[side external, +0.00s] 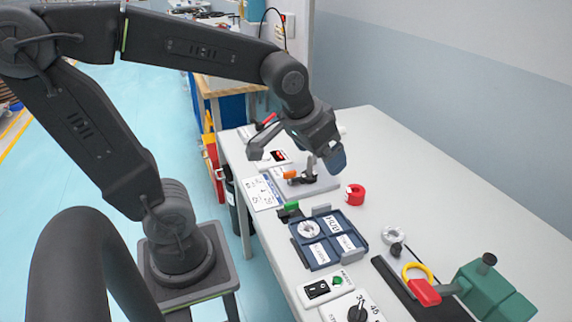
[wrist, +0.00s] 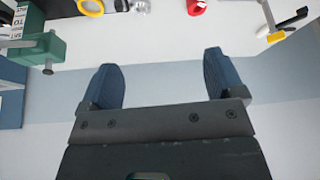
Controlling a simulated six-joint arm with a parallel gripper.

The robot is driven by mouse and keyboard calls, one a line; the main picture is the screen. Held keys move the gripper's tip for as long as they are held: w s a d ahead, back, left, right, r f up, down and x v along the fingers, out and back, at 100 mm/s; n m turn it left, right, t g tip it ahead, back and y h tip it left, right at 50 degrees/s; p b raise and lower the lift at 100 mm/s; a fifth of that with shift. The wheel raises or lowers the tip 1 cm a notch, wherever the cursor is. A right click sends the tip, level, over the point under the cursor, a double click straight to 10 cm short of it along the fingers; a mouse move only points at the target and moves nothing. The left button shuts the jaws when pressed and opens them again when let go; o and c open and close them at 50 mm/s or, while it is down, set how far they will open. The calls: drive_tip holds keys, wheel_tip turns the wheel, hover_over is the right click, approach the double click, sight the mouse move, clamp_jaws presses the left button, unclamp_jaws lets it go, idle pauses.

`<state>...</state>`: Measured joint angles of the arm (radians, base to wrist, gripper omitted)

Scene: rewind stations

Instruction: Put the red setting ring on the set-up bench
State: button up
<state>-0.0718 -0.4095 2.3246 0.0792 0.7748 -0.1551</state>
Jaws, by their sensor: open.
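The red setting ring (side external: 355,194) rests on the white table, to the right of a grey plate (side external: 322,184) with an orange-tipped clamp on it. In the wrist view the ring (wrist: 196,6) is cut off by the top edge. My gripper (side external: 326,161) is above and behind the plate, apart from the ring. In the wrist view my gripper (wrist: 159,62) has its two blue fingers wide apart with nothing between them. No label readable here tells me which surface is the set-up bench.
A blue compartment tray (side external: 347,265) holds a white ring and labelled cards. A pale ring (side external: 394,235) stands to its right. A green machine (side external: 490,290) with a yellow ring (side external: 418,271) and red block is at front right.

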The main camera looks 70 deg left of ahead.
drive_tip(key=s+d+m+h, duration=0.1)
drive_tip(key=s+d+m, duration=0.1)
drive_tip(key=s, duration=0.6)
drive_tip(key=shift+d+r, duration=0.35)
drive_tip(key=shift+d, duration=0.15)
drive_tip(key=shift+s, duration=0.1)
idle(0.4)
